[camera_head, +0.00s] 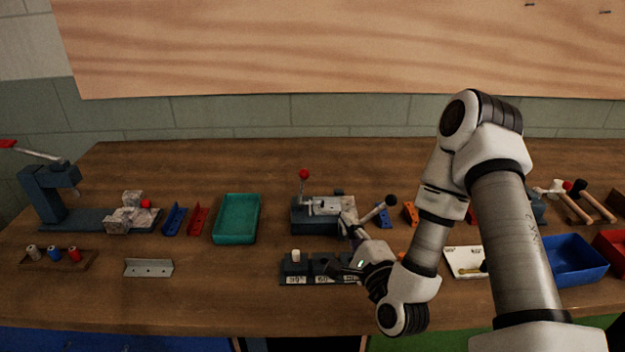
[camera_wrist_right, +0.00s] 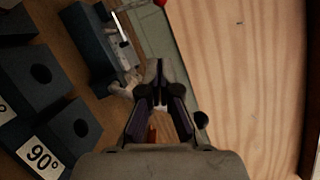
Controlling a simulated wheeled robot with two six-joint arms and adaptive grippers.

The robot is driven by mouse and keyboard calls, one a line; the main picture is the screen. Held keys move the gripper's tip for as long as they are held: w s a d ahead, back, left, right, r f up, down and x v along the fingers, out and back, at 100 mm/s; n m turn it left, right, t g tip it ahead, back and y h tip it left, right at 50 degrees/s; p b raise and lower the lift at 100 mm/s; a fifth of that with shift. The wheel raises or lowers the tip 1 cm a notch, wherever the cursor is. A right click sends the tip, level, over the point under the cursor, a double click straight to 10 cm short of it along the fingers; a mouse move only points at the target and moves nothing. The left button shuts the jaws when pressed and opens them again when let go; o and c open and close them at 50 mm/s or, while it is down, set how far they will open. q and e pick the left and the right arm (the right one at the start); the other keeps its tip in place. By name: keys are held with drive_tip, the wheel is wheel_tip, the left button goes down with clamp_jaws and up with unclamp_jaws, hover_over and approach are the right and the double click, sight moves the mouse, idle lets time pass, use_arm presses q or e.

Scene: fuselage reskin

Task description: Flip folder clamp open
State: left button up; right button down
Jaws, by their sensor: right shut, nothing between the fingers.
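The folder (camera_head: 312,222) is a dark blue-grey block with a light metal top, near the middle of the bench. A clamp lever with a red ball knob (camera_head: 303,174) stands upright at its left. Another lever with a dark ball (camera_head: 390,201) slants up at its right. My right gripper (camera_head: 348,226) is shut and empty at the folder's front right; its arm hides part of the bench. In the right wrist view my right gripper's fingers (camera_wrist_right: 160,88) meet beside the folder (camera_wrist_right: 90,45). I cannot tell if they touch it. My left gripper is not in view.
Dark angle blocks (camera_head: 297,267) stand just in front of the folder; a 90° one (camera_wrist_right: 70,132) is close in the wrist view. A teal tray (camera_head: 236,236) lies left, a blue bin (camera_head: 575,262) right. A press (camera_head: 45,195) stands far left.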

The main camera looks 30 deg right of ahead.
drive_tip(key=shift+s+a+r, duration=0.1)
drive_tip(key=shift+s+r, duration=0.05)
drive_tip(key=shift+s, duration=0.1)
drive_tip(key=b+x, duration=0.5)
drive_tip(key=x, duration=0.5)
drive_tip(key=shift+w+b, duration=0.1)
drive_tip(key=shift+b, duration=0.3)
drive_tip(key=w+a, duration=0.1)
drive_tip(key=w+a+r, duration=0.1)
drive_tip(key=w, duration=0.1)
drive_tip(key=shift+w+r+p, duration=0.1)
drive_tip(key=shift+p, duration=0.2)
drive_tip(key=shift+d, duration=0.1)
